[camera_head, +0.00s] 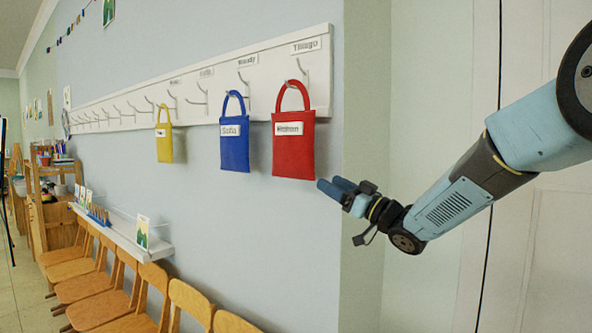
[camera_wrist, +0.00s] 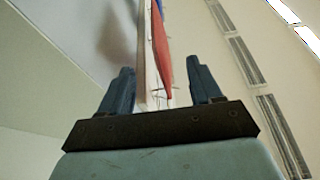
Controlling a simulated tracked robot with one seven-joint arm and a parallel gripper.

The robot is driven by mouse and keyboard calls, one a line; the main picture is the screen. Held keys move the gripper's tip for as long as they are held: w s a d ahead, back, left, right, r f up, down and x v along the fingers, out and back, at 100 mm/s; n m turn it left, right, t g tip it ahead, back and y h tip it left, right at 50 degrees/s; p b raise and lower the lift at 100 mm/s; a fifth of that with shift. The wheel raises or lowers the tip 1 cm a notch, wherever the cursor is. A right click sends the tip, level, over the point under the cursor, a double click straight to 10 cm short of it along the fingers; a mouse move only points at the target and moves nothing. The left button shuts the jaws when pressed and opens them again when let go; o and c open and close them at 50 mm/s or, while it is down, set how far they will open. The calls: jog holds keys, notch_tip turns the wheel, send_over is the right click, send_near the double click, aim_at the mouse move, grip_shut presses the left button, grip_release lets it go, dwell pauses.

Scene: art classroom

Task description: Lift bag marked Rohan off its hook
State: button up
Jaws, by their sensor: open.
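A red bag (camera_head: 293,150) with a white name label hangs by its looped handle on the hook nearest me. Its label is blurred, perhaps ending in "an". A blue bag (camera_head: 235,146) hangs to its left, with a label that looks like "Sofia". A yellow bag (camera_head: 164,143) hangs farther left; its label is too small to read. My gripper (camera_head: 338,187) is open and empty, just right of and below the red bag's lower corner. In the wrist view the red bag (camera_wrist: 162,45) shows beyond and between the spread fingers (camera_wrist: 160,88).
The bags hang from a white wall rail (camera_head: 318,72) with several hooks and name plates. Below are a narrow ledge (camera_head: 125,243) with cards and a row of wooden chairs (camera_head: 140,300). A wall corner stands right of the rail.

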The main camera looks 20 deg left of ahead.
aim_at(314, 163)
jog(key=x, duration=0.9)
jog(key=shift+w+a+r, duration=0.1)
jog(key=shift+w+a, duration=0.05)
jog(key=shift+a, duration=0.05)
jog(key=c, duration=1.2)
jog(key=shift+r, duration=0.15)
jog(key=shift+w+r, duration=0.1)
jog(key=shift+r, duration=1.2)
